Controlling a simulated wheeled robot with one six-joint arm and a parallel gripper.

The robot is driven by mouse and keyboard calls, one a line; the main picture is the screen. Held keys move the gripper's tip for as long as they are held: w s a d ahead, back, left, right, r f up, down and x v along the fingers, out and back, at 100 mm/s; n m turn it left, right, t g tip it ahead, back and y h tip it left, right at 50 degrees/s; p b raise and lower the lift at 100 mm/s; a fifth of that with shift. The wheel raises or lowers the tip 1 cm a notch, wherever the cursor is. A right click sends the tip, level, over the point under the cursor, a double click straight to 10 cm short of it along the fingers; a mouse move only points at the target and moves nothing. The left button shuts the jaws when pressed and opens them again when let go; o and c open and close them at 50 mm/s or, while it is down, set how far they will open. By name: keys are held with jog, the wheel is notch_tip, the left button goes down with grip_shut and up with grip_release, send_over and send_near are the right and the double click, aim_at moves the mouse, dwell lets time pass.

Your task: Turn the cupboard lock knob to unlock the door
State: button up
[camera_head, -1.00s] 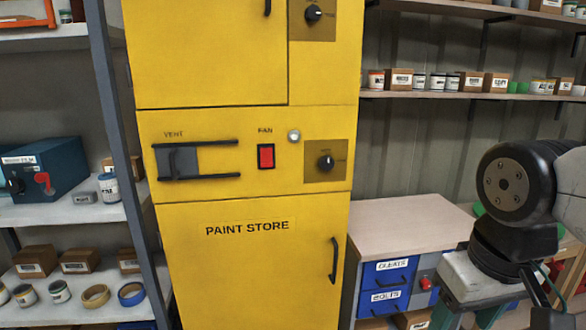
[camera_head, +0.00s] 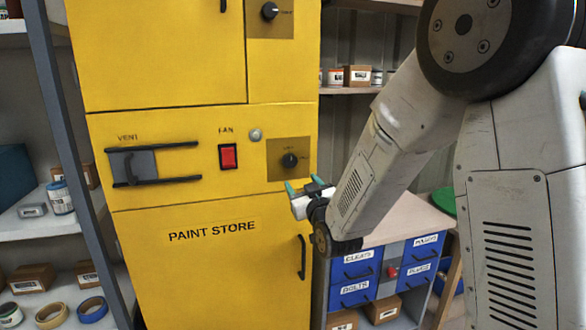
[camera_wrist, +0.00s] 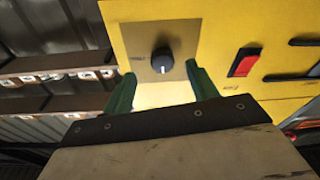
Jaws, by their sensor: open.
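The yellow cupboard (camera_head: 215,275) has a dark round knob (camera_head: 289,160) on a brown plate (camera_head: 277,172) in its middle panel. A similar knob (camera_head: 270,11) sits higher, beside the upper door. In the wrist view the middle-panel knob (camera_wrist: 162,61) shows a white mark toward the picture's bottom. The plate's lettering is too small to read. My gripper (camera_head: 304,185) is open and empty, just below the middle-panel knob in the head view. Its green fingers in the wrist view (camera_wrist: 160,72) spread to either side of the knob, apart from it.
A red fan switch (camera_head: 228,156) and a vent slider (camera_head: 133,166) with black rails lie left of the knob. The lower door has a black handle (camera_head: 302,257). A bench with blue drawers (camera_head: 355,270) stands right, below my arm. Shelves flank the cupboard.

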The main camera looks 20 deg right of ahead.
aim_at(291, 164)
jog(key=w+t, duration=0.1)
jog(key=w, duration=0.1)
jog(key=w+r+t, duration=0.1)
jog(key=w, duration=0.2)
jog(key=w+r, duration=0.1)
jog(key=w, duration=0.1)
jog(key=shift+w+a+r+t, duration=0.2)
jog(key=shift+a+t, duration=0.1)
jog(key=shift+t, duration=0.1)
jog(key=c, duration=1)
